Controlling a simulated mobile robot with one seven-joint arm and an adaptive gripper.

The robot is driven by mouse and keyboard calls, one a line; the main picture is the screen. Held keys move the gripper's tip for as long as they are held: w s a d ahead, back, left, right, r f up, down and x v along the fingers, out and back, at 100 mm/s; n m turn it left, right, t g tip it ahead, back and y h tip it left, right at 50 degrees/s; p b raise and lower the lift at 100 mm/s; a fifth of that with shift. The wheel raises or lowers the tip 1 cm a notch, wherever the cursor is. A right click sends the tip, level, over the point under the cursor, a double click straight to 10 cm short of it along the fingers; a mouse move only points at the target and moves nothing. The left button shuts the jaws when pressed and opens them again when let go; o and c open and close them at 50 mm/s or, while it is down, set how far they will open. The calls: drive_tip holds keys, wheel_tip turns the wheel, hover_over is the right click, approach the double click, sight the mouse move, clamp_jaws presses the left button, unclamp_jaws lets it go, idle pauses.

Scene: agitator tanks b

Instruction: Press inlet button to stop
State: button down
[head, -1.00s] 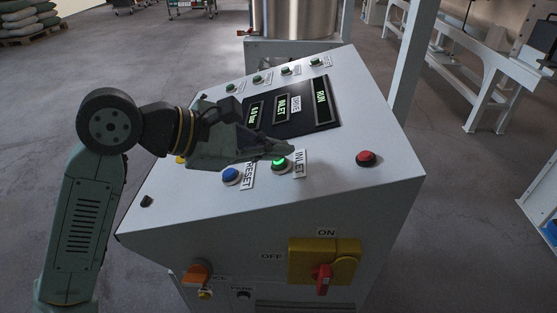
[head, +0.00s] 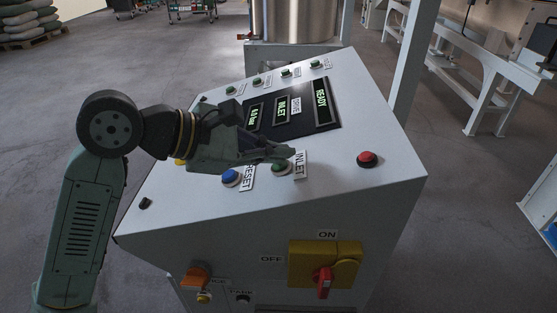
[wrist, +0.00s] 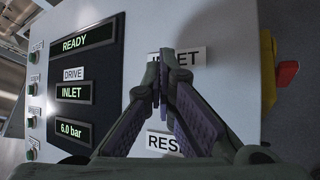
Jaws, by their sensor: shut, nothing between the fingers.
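The green inlet button (head: 280,166) sits on the sloped top of the grey control cabinet, beside the INLET label (head: 299,164). It is unlit. My gripper (head: 290,153) is shut and empty, with its fingertips right at the button, partly over it in the head view. I cannot tell whether they touch it. In the wrist view the closed fingers (wrist: 160,85) hide the button and cover part of the INLET label (wrist: 188,56). The display (head: 321,101) reads READY, also on the upper screen in the wrist view (wrist: 76,43).
A blue button (head: 231,177) with a RESET label is left of the inlet button. A red button (head: 367,159) is to the right. A yellow switch with a red handle (head: 323,280) is on the front face. Small green buttons (head: 286,72) line the back edge.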

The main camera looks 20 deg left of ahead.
drive_tip(key=shift+r, duration=0.1)
drive_tip(key=shift+s+a+r, duration=0.1)
drive_tip(key=shift+a+r, duration=0.15)
drive_tip(key=shift+r, duration=0.45)
drive_tip(key=shift+r, duration=0.1)
drive_tip(key=r, duration=0.1)
drive_tip(key=a+r+p, duration=0.1)
drive_tip(key=r, duration=0.1)
drive_tip(key=r+p, duration=0.1)
drive_tip(key=shift+s+a+r, duration=0.2)
drive_tip(key=shift+a+r, duration=0.05)
drive_tip(key=shift+a, duration=0.05)
idle(0.5)
